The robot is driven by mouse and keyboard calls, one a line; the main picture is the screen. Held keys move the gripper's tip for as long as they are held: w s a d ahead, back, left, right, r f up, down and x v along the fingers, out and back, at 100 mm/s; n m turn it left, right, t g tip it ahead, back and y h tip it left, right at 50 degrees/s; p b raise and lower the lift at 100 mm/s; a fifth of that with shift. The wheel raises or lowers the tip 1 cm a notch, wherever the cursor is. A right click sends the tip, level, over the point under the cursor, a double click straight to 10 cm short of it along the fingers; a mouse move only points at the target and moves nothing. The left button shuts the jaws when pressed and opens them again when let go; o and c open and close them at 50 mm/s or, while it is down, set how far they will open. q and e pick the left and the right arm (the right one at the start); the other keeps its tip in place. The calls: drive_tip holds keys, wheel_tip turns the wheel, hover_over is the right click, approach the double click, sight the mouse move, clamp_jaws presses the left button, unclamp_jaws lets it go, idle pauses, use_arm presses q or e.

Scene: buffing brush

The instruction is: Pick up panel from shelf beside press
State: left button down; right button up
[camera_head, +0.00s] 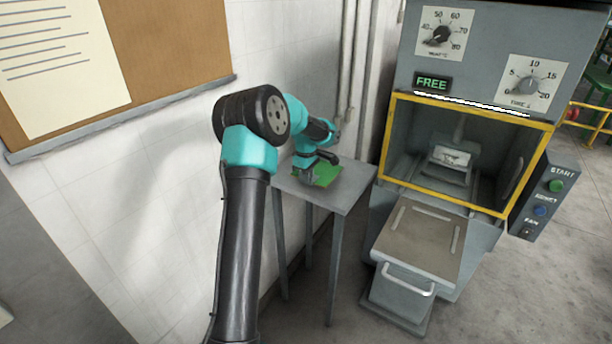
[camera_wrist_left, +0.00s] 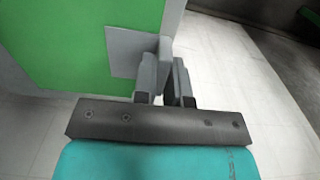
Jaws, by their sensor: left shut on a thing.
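The panel (camera_head: 325,175) is a flat green piece at the top of the small grey shelf (camera_head: 345,195), beside the press (camera_head: 500,70). In the left wrist view the panel (camera_wrist_left: 85,40) is large and green, with a grey patch (camera_wrist_left: 122,52) at its right edge. My left gripper (camera_head: 312,170) is over the shelf and partly covers the panel. In the left wrist view its fingers (camera_wrist_left: 168,65) are close together at the panel's grey edge, shut on it. I cannot tell whether the panel touches the shelf. My right gripper is not in view.
The press has a yellow-framed opening, a lit FREE sign (camera_head: 432,83) and a grey tray with a handle (camera_head: 408,282) in front. A button box (camera_head: 545,195) is at its right. A white wall and pipes (camera_head: 350,75) stand close behind the shelf.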

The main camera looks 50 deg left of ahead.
use_arm(q)
drive_tip(key=s+d+r, duration=0.1)
drive_tip(key=s+d, duration=0.8)
drive_tip(key=d, duration=0.1)
drive_tip(key=shift+d, duration=0.15)
